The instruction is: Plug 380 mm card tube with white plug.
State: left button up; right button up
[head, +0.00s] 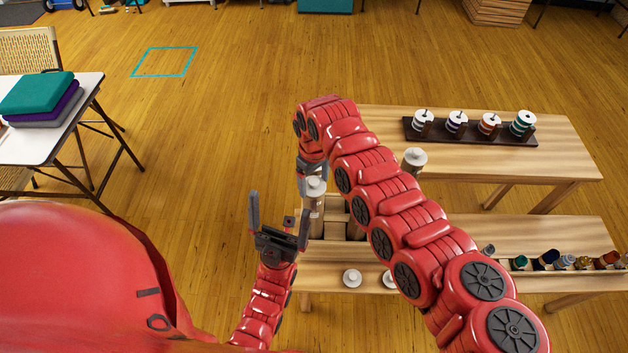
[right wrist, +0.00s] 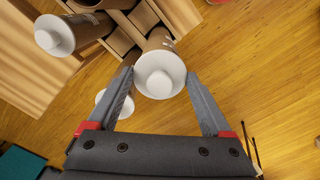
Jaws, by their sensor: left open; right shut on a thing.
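My right gripper (head: 312,178) is at the left end of the wooden rack and is shut on a white plug (head: 316,187). The plug also shows between the fingers in the right wrist view (right wrist: 160,75). It is at the top end of an upright brown card tube (right wrist: 158,40); whether it is fully seated I cannot tell. No length marking is readable. My left gripper (head: 279,213) is open and empty, fingers up, just left of the rack. Two white plugs (head: 352,278) (head: 390,278) lie on the near table.
The rack (head: 335,228) has open compartments. Another white-capped tube (head: 414,160) stands right of my right forearm. Spools on a dark board (head: 470,139) stand on the far table; several small coloured items (head: 546,260) line the near table's right. Floor (head: 200,130) is clear at left.

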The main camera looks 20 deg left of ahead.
aim_at(314, 181)
jog(key=shift+f, duration=0.4)
jog(key=o, duration=1)
jog(key=shift+r+p, duration=0.55)
jog(key=shift+r, duration=1.05)
notch_tip(314, 181, up, 2)
jog(key=shift+r+p, duration=0.1)
jog(key=shift+p, duration=0.2)
notch_tip(314, 181, up, 6)
jog(key=shift+f+p, duration=0.15)
jog(key=shift+p, duration=0.2)
